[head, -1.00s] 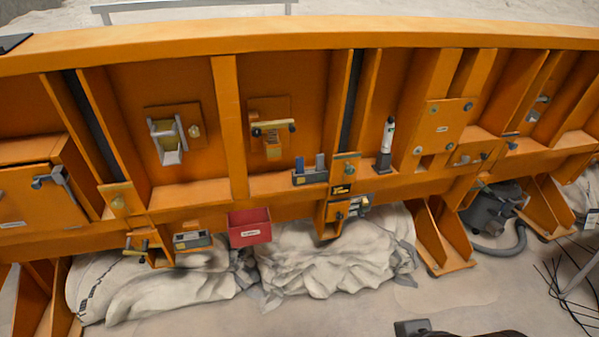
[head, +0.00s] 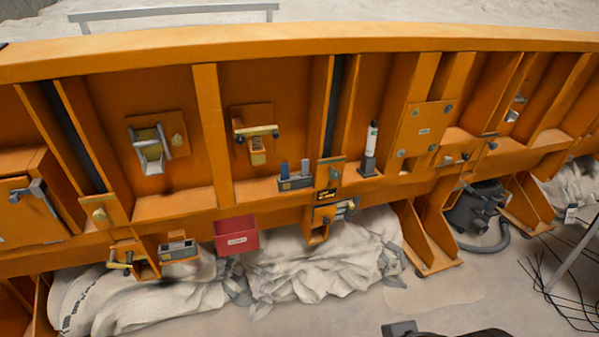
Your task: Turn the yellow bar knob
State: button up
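A pale yellow horizontal bar (head: 257,131) with dark ends sits on a square orange plate in the middle bay of the orange frame. A small yellow block hangs below it. A second yellow bar-like handle (head: 119,265) sticks out from a bracket at the lower left of the frame. I cannot tell from this distance which of the two is the bar knob. My gripper is not visible in the head view, and nothing touches either bar.
The orange frame carries a grey-and-yellow latch (head: 150,150), a red bin (head: 236,236), a white-and-dark tube (head: 371,148) and a grey box (head: 178,251). White sacks (head: 310,270) lie below. A vacuum (head: 477,208) and loose black wires are at the right.

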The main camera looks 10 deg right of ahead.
aim_at(240, 140)
jog(key=i+j+u, duration=0.15)
jog(key=i, duration=0.25)
jog(key=i+j+u, duration=0.15)
jog(key=i, duration=0.3)
jog(key=j, duration=0.1)
